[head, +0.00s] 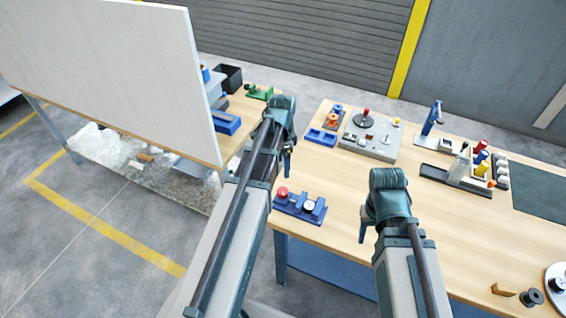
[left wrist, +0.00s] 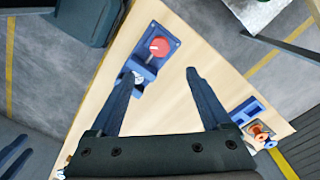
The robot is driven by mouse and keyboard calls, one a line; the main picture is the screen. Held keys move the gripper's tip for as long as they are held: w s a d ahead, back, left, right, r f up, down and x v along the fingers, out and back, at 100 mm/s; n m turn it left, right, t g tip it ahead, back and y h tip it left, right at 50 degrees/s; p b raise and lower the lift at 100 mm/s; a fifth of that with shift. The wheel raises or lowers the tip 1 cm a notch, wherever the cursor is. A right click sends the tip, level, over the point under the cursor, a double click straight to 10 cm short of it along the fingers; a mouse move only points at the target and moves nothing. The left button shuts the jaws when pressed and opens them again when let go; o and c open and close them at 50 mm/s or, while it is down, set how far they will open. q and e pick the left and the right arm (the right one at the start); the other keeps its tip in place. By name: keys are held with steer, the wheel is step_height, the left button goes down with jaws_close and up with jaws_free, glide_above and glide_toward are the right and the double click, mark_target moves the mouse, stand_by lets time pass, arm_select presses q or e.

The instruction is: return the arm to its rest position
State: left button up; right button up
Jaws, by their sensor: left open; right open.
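My left gripper (head: 288,160) is at the gap between the two benches in the head view, raised above the left edge of the right-hand wooden bench (head: 335,205). In the left wrist view its fingers (left wrist: 162,82) are spread apart with nothing between them. A blue fixture with a red knob and a dial (head: 300,206) is on the bench near that gripper; it also shows in the left wrist view (left wrist: 152,55). My right gripper (head: 364,230) is over the bench's front part, pointing down; it is open, and I see nothing held in it.
A grey plate with a red-topped knob (head: 368,140) and a blue tray (head: 321,137) stand at the back left. A rack with coloured spools (head: 470,170) is at right. A white panel (head: 110,70) rises over the left bench. The bench middle is clear.

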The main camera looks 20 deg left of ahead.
stand_by(0.3)
arm_select(q)
steer(key=s+d+f+n+b, duration=0.3)
steer(key=s+d+f+b, duration=0.2)
steer(key=d, duration=0.5)
steer(key=s+d+f+n+y+b, duration=0.1)
steer(key=s+d+f+n+b, duration=0.2)
steer(key=s+d, duration=0.7)
step_height(320, 180, down, 2)
steer(key=shift+f+b, duration=0.1)
steer(key=shift+b, duration=1.05)
